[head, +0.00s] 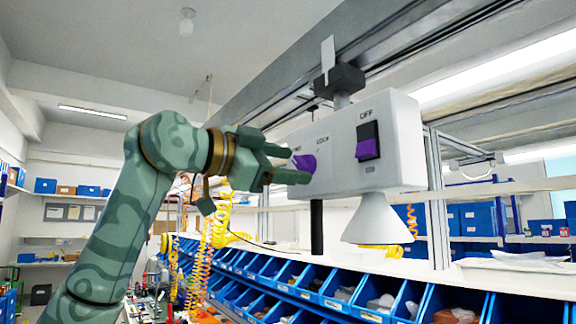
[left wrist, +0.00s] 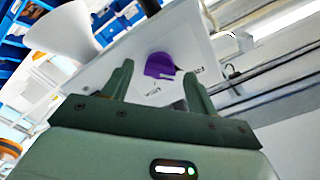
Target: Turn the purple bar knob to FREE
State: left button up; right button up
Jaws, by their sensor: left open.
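The purple bar knob (head: 305,162) is on the left face of a white box (head: 404,128) hung from a rail. The label "LOCK" (head: 322,139) is above it, and a second label beside it is partly hidden by my gripper. My left gripper (head: 298,165) is open, its fingers pointing at the knob, one above and one below it in the head view. In the left wrist view the knob (left wrist: 160,66) appears between the two fingertips (left wrist: 158,73), with visible space on each side. I cannot tell which label the bar points to. My right gripper is not in view.
The box also has a black and purple rocker switch (head: 367,142) under "OFF" and a white cone (head: 377,220) below. A rail (head: 345,55) runs overhead. Blue bins (head: 330,290) line the shelf below. Orange coiled hoses (head: 213,235) hang behind my left arm.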

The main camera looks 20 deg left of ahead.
pick_arm(q)
jog(key=b+v, duration=0.3)
jog(key=v, duration=1.3)
jog(key=shift+w+f, duration=0.1)
